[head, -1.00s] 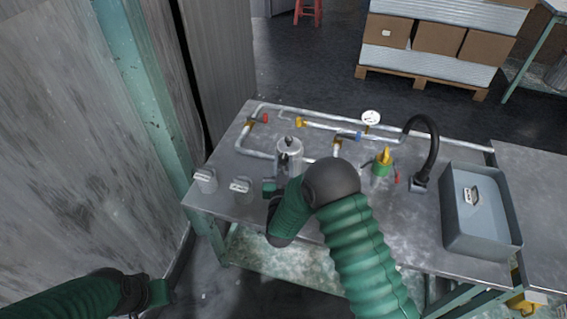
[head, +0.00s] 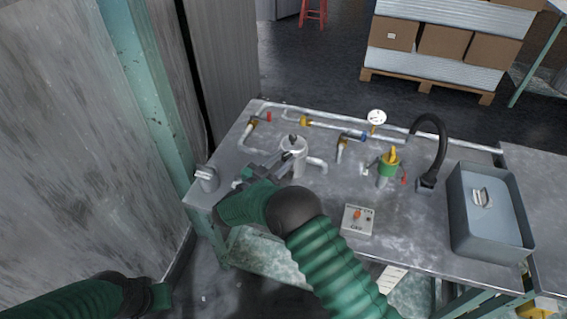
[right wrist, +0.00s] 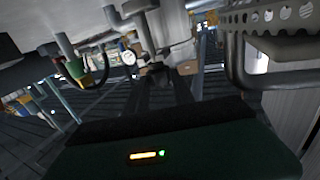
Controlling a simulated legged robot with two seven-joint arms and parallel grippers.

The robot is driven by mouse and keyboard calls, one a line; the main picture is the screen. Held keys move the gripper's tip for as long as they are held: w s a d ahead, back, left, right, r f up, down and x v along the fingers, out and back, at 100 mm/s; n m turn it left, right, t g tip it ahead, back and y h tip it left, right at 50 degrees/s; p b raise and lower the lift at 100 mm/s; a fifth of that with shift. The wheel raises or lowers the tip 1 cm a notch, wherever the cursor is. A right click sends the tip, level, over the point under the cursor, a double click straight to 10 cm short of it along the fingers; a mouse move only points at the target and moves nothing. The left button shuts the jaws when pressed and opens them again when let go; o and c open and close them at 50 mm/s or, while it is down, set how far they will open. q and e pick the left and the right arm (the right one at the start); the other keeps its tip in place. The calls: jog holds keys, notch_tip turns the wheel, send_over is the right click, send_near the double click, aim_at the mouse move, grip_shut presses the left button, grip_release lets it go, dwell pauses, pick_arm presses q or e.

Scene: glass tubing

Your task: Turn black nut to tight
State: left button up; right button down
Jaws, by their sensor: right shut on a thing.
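A grey metal canister (head: 296,160) with a dark knob on top stands on the bench, with a white pipe at its right. My right gripper (head: 287,160) reaches to the canister's near left side. In the right wrist view its two dark fingers (right wrist: 162,82) close on a small dark piece, which looks like the black nut (right wrist: 155,69). The nut is hard to make out in the head view, and how tight it sits cannot be seen. My left gripper (head: 160,294) is low at the left, away from the bench; its jaws cannot be made out.
Pipes with a red-handled valve (head: 268,117) and a gauge (head: 376,117) run along the back. A green-and-yellow fitting (head: 389,165), a black hose (head: 438,140) and a grey bin (head: 480,250) stand right. A control box (head: 358,220) sits at the front edge. A grey clamp-like piece (head: 206,178) is left.

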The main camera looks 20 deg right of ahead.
dwell(0.5)
jog(key=c, duration=1.3)
grip_release()
jog(key=shift+w+a, duration=0.1)
jog(key=shift+c, duration=0.2)
jog(key=shift+a, duration=0.1)
